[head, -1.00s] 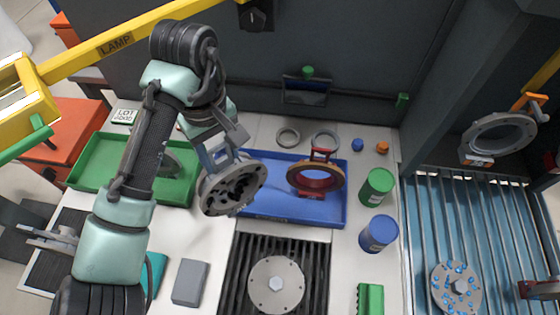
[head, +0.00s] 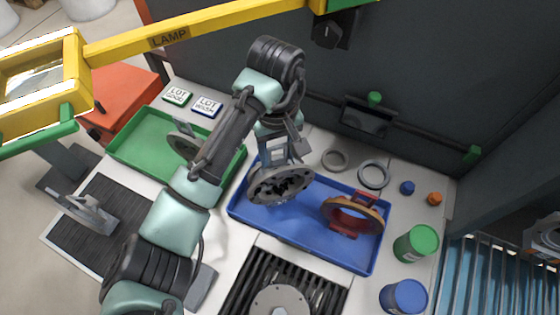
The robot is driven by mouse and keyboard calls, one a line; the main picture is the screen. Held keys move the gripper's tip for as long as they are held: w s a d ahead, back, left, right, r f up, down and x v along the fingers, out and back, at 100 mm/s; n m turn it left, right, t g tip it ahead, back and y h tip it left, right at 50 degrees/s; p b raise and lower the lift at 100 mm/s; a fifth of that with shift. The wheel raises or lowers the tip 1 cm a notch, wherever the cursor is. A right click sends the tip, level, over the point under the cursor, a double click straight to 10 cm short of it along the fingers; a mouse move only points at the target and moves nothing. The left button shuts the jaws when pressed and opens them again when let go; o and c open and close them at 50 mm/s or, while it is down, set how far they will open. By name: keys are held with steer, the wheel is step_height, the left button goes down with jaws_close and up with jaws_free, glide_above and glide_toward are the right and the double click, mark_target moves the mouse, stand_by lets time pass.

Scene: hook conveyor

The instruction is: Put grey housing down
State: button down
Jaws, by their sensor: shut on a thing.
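The grey housing (head: 281,187) is a round flanged part with a dark, toothed-looking inside. My gripper (head: 277,160) is shut on it from above, at its upper back side. The housing is over the left part of the blue tray (head: 305,232), tilted, with its open face towards the camera and downward. I cannot tell whether its lower edge touches the tray floor. A red housing with an orange-brown ring (head: 352,216) stands in the right part of the same tray, apart from the grey one.
A green tray (head: 130,148) with a grey part in it lies to the left, partly behind my arm. Two grey rings (head: 373,175) lie behind the blue tray. Green (head: 415,244) and blue (head: 403,296) cans stand at right. A yellow lamp arm (head: 200,34) crosses above.

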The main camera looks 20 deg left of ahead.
mark_target(278, 163)
steer(key=shift+f, duration=1.7)
steer(key=shift+c, duration=1.2)
jaws_free()
steer(key=shift+f, duration=0.1)
